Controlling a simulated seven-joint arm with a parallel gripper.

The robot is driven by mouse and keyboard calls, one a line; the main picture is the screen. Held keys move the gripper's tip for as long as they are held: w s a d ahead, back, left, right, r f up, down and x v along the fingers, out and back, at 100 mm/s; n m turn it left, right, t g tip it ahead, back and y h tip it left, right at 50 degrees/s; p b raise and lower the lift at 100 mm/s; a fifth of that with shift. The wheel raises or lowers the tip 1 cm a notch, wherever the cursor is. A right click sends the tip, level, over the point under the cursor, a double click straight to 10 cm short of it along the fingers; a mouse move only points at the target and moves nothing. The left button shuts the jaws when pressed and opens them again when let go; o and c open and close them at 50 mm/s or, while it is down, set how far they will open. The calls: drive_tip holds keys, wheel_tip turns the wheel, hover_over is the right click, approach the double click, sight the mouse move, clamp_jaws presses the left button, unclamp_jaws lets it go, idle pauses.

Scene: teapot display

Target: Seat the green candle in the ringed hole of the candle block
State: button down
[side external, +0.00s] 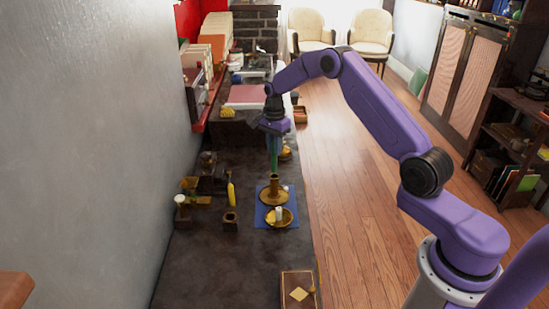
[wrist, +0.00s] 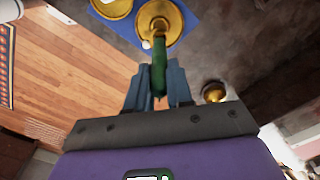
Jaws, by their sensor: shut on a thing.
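My gripper (side external: 273,137) is shut on the green candle (side external: 274,157), which hangs upright below it. In the wrist view the candle (wrist: 158,78) stands between the two fingers (wrist: 158,95). Its lower end is just over the top of a brass candlestick (side external: 274,195); I cannot tell whether they touch. The candlestick also shows in the wrist view (wrist: 172,38), partly hidden behind the candle. I cannot make out a ringed hole, so I cannot tell which thing is the candle block.
A brass dish (side external: 289,218) with a white piece shares the blue mat (side external: 262,216) with the candlestick. A yellow object (side external: 231,194) stands behind the dark block. A box with a yellow diamond (side external: 298,295) lies at the front. The counter at front left is clear.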

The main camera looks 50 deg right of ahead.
wheel_tip(320, 180, up, 2)
drive_tip(key=shift+r, duration=0.2)
drive_tip(key=s+a, duration=1.3)
drive_tip(key=a, duration=0.5)
hover_over(232, 215)
drive_tip(key=a, duration=0.1)
wheel_tip(232, 215, down, 11)
drive_tip(key=shift+s+f, duration=0.15)
drive_tip(key=shift+f, duration=0.55)
drive_tip(key=shift+s+f, duration=0.15)
drive_tip(key=shift+f, duration=0.5)
drive_tip(key=shift+f, duration=0.1)
drive_tip(key=c, duration=1)
unclamp_jaws()
